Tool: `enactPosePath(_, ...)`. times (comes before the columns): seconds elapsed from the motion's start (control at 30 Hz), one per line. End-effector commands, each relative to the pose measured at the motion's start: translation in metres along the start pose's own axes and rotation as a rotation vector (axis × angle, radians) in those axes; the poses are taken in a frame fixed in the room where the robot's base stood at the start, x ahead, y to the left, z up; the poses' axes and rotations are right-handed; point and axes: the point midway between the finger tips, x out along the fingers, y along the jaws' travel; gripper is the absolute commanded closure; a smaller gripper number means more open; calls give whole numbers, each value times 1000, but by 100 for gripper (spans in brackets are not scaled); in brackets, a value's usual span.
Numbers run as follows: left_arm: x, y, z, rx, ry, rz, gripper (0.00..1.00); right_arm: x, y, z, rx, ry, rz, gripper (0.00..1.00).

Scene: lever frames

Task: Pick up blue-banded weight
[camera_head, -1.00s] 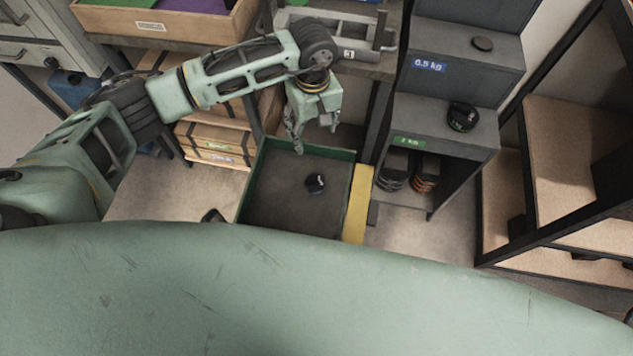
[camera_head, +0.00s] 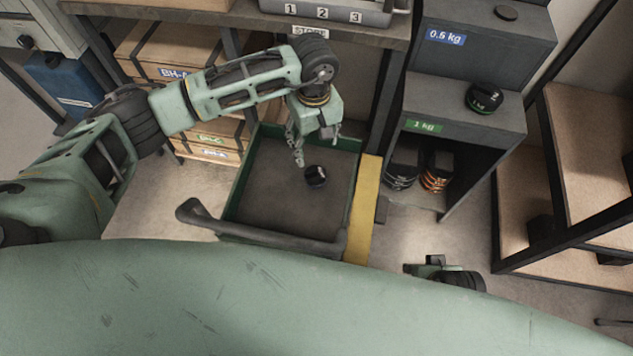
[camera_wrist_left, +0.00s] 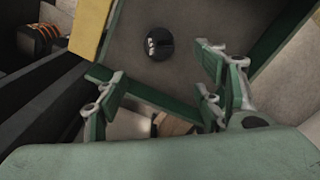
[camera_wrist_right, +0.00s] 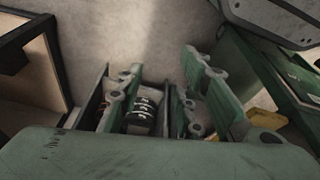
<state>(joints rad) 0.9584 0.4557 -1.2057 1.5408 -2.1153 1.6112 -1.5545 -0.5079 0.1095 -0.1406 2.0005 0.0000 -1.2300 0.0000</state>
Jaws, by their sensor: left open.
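A small black round weight (camera_head: 316,176) with a pale mark lies on the dark floor of the green-walled cart tray (camera_head: 262,205). It also shows in the left wrist view (camera_wrist_left: 158,44); its band colour is too small to make out. My left gripper (camera_head: 317,148) is open and empty, just behind and above this weight in the head view. In the left wrist view, its spread fingers (camera_wrist_left: 157,95) are apart from the weight, which appears beyond their tips. My right gripper (camera_wrist_right: 155,95) is open in the right wrist view, with no object held.
A black shelf (camera_head: 465,130) at right bears a green-banded weight (camera_head: 484,97), with several stacked weights below, some orange-banded (camera_head: 436,171). A workbench (camera_head: 240,14) overhangs behind.

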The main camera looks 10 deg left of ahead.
Motion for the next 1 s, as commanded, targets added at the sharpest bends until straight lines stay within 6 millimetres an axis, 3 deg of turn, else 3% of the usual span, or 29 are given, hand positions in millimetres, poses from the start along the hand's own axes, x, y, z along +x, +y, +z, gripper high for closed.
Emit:
enactPosePath(0.03, 17, 0, 0, 0, 0, 0, 38, -4, 1, -2, 1, 13, 2, 67)
enactPosePath(0.2, 40, 0, 0, 0, 0, 0, 38, -42, 2, -8, 5, 37, 6, 67)
enactPosePath(0.43, 56, 0, 0, 0, 0, 0, 38, -77, 4, -7, 7, 55, 10, 67)
enactPosePath(0.77, 82, 0, 1, -1, -2, -1, 38, -80, 3, -9, 7, 70, 10, 67)
enactPosePath(1.0, 109, 4, 4, -1, -2, -1, 38, -77, 0, -42, 1, 204, 4, 67)
